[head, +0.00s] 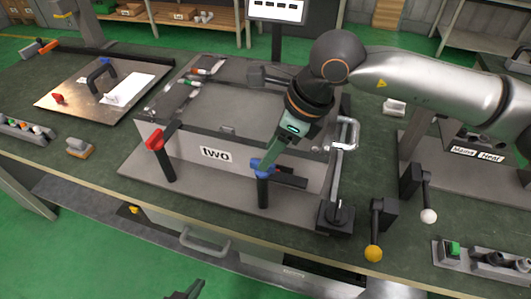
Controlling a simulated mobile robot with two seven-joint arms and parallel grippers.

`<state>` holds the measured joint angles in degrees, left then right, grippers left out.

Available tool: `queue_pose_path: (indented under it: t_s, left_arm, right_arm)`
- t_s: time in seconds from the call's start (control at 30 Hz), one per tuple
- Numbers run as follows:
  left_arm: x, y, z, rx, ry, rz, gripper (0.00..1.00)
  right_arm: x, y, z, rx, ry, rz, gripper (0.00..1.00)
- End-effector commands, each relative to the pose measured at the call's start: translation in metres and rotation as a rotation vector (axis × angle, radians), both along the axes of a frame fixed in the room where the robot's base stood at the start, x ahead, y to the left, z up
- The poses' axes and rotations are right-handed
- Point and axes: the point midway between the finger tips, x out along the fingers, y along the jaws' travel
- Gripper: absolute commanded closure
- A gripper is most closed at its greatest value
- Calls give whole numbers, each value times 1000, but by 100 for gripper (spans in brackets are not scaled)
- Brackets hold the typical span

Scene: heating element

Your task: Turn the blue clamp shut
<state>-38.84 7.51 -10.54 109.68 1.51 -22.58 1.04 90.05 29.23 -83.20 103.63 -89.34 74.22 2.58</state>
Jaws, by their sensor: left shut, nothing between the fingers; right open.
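The blue clamp (263,168) is a blue handle on top of a dark post at the front of the fixture labelled "two". My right gripper (268,158) reaches down from the upper right. Its fingertips are at the blue handle and cover part of it. It is open, and I cannot tell whether the fingers touch the handle. A red clamp (155,140) of the same kind stands to the left, its dark arm pointing back toward the fixture. My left gripper (188,290) shows only in part at the bottom edge, shut and empty, away from the bench.
A metal handle (346,134) and a dark block (336,216) are right of the clamp. Levers with a yellow knob (373,253) and a white knob (429,216) stand further right. A plate with a black handle (100,82) lies at the back left.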

Motion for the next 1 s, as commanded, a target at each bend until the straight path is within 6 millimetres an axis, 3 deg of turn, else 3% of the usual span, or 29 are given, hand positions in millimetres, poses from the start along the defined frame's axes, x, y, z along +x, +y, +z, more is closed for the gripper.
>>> queue_pose_path:
  t_s: [0.2, 0.57, 1.0]
  left_arm:
    - [0, 0, 5, 0, 0, 0, 100]
    - [0, 0, 5, 0, 1, 0, 100]
    - [0, 0, 5, 0, 1, 0, 100]
  right_arm:
    - [3, 9, -23, 0, 0, -1, 52]
    - [4, 11, -27, 1, 0, -1, 52]
    - [4, 11, -27, 1, -1, -1, 100]
